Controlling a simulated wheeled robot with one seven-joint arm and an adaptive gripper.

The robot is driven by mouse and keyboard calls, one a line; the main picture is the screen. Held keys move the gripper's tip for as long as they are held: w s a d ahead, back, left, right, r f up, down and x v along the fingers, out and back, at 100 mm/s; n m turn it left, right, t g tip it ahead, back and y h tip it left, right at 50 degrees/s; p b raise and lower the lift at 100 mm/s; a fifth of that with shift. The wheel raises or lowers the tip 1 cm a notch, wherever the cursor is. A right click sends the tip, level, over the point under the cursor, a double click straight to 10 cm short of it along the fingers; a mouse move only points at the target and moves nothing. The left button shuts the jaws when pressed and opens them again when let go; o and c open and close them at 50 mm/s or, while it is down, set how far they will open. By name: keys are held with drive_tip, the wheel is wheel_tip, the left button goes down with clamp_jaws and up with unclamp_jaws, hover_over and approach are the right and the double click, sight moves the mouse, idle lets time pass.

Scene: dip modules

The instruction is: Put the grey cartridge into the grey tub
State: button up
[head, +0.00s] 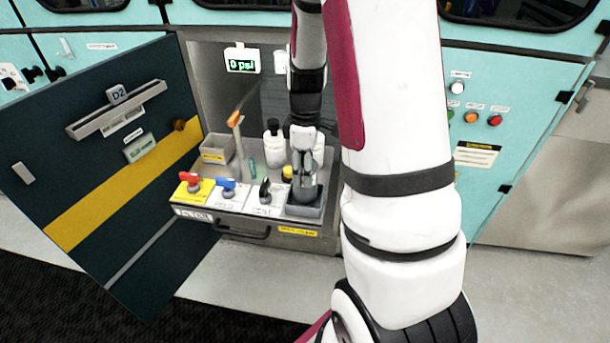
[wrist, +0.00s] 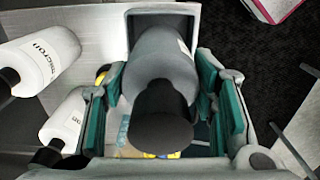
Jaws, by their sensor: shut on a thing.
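My gripper (head: 304,168) is shut on the grey cartridge (head: 302,194), which hangs upright below it in the head view. In the wrist view the cartridge (wrist: 163,65), with its dark round end, lies between the teal finger pads of my gripper (wrist: 165,110). The grey tub (head: 306,211) is at the front right corner of the drawer, and the cartridge's lower end is at or inside its opening. I cannot tell whether it touches the floor of the tub. In the wrist view a grey tub rim (wrist: 165,7) shows behind the cartridge.
White bottles (head: 272,145) stand behind the tub; they also show left in the wrist view (wrist: 45,60). Red (head: 193,183), blue (head: 228,186) and black (head: 265,191) valve handles line the drawer front. Another greyish bin (head: 217,150) is back left. An open dark door (head: 110,170) stands left.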

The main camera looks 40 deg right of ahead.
drive_tip(key=shift+f, duration=1.25)
drive_tip(key=shift+f, duration=0.1)
drive_tip(key=o, duration=1.4)
drive_tip(key=shift+c, duration=0.2)
wheel_tip(320, 180, up, 12)
drive_tip(key=shift+a+r+p, duration=0.1)
drive_tip(key=shift+r+p, duration=0.05)
drive_tip(key=shift+p, duration=0.65)
drive_tip(key=s+a+r+m+t, duration=0.1)
drive_tip(key=s+a+r+m, duration=0.2)
drive_tip(key=s+a+r, duration=0.4)
drive_tip(key=s+a+r+m+t, duration=0.1)
drive_tip(key=s+a+r+m, duration=0.1)
drive_tip(key=s+a+r, duration=0.45)
drive_tip(key=s+a+f+m, duration=0.2)
drive_tip(key=s+a, duration=0.4)
drive_tip(key=s, duration=0.3)
drive_tip(key=shift+a+m, duration=0.15)
drive_tip(key=shift+m, duration=0.15)
